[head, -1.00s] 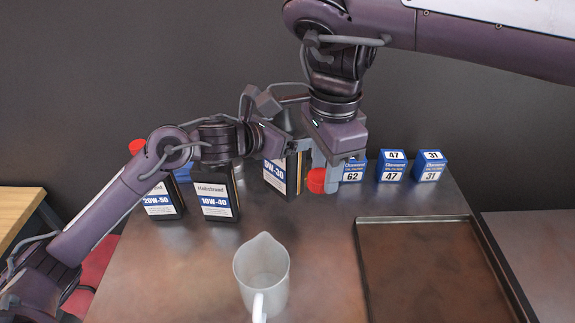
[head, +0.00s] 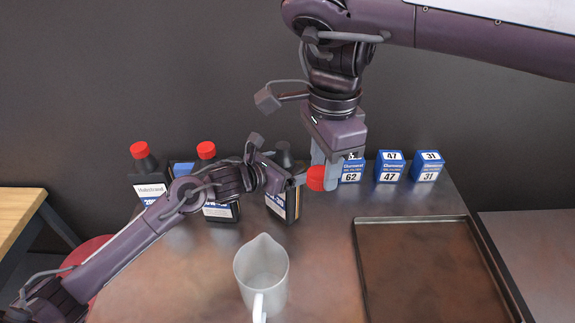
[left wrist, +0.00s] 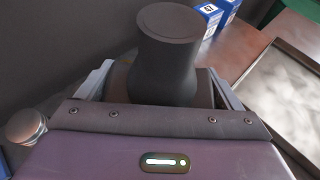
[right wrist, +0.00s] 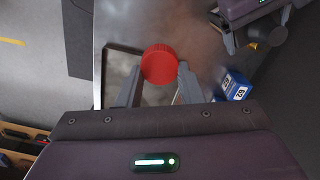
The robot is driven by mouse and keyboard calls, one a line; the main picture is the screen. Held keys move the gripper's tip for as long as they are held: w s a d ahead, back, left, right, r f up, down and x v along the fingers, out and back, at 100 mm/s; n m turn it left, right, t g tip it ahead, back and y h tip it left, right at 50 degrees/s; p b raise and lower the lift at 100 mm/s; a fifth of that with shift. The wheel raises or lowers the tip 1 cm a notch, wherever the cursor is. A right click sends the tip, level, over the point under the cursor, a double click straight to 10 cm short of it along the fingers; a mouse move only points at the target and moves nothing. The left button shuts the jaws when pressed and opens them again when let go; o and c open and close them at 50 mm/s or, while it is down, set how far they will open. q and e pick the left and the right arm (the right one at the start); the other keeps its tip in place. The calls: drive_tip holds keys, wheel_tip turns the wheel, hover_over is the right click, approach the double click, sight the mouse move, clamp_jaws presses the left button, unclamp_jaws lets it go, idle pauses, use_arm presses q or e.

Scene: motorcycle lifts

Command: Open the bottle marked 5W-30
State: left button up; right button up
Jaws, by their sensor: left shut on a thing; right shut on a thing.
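The black bottle (head: 282,207) stands upright in my left gripper (head: 292,180), its label partly covered by my arm. Its dark neck shows bare of a cap in the head view, and its dark top (left wrist: 168,55) fills the middle of the left wrist view between the fingers. I cannot tell if its base touches the table. My right gripper (head: 325,172) points down and is shut on a red cap (head: 316,178). The cap also shows between the right fingers in the right wrist view (right wrist: 160,64), apart from the bottle and to its right.
Two red-capped bottles, one on the left (head: 148,182) and one partly behind my left arm (head: 220,212), stand on the metal table. A grey pitcher (head: 262,272) stands in front. Blue boxes (head: 390,168) line the back right. An empty tray (head: 425,270) lies at the right.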

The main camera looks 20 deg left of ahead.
use_arm(q)
drive_tip(key=shift+r, duration=0.15)
drive_tip(key=o, duration=1.8)
drive_tip(key=shift+f, duration=0.2)
drive_tip(key=shift+o, duration=0.2)
drive_tip(key=shift+s, duration=0.1)
